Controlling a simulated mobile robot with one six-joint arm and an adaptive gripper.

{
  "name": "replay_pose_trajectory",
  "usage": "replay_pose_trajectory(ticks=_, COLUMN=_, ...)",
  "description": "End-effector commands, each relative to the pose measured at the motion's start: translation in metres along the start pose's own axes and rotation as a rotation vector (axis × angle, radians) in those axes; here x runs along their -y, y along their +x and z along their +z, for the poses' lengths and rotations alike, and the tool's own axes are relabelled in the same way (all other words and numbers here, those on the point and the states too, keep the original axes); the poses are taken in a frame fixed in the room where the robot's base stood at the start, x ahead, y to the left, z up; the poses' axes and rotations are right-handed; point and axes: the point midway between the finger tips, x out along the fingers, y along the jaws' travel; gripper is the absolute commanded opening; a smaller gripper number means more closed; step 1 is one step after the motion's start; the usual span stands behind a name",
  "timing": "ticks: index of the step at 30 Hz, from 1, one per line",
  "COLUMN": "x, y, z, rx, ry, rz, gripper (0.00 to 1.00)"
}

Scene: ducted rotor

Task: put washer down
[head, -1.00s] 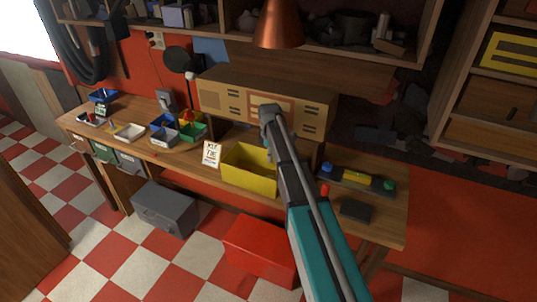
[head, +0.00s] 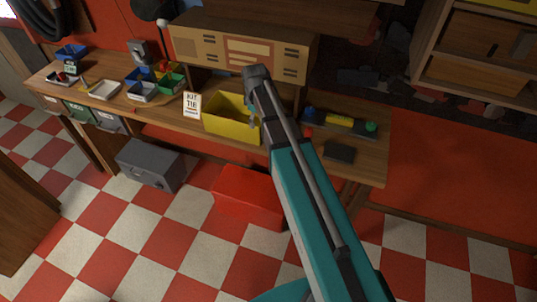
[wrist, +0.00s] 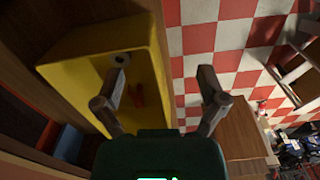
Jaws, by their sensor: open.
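The washer (wrist: 121,60), a small grey ring with a dark hole, shows in the wrist view against the inside of the yellow bin (wrist: 60,72). It is just beyond the tip of my left finger, and I cannot tell whether they touch. My gripper (wrist: 160,82) is open, with its two fingers wide apart and nothing between them. The left finger is over the bin and the right one is over the floor side. In the head view the yellow bin (head: 222,125) stands on the workbench, and my arm hides part of its right end. The washer cannot be made out there.
A red object (wrist: 138,95) lies in the bin. A "KIT TIE" card (head: 192,105) stands left of the bin. Small coloured trays (head: 142,92) are further left, and a dark block (head: 338,151) is at right. A wooden cabinet (head: 240,50) rises behind the bin.

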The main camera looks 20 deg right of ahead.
Motion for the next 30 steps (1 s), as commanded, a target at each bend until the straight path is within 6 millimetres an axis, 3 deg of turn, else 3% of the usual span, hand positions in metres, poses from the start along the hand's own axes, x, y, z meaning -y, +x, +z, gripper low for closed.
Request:
replay_pose_trajectory(ticks=1, x=0.021, y=0.0, z=0.018, rx=0.0, ry=0.07, rz=0.0, gripper=0.91)
replay_pose_trajectory(ticks=6, x=0.066, y=0.0, z=0.055, rx=0.001, ry=0.336, rz=0.0, gripper=0.91)
replay_pose_trajectory(ticks=15, x=0.127, y=0.0, z=0.106, rx=0.001, ry=0.728, rz=0.0, gripper=0.91)
replay_pose_trajectory(ticks=21, x=0.14, y=0.0, z=0.117, rx=0.001, ry=0.831, rz=0.0, gripper=0.91)
replay_pose_trajectory(ticks=30, x=0.139, y=0.0, z=0.116, rx=0.001, ry=0.839, rz=0.0, gripper=0.91)
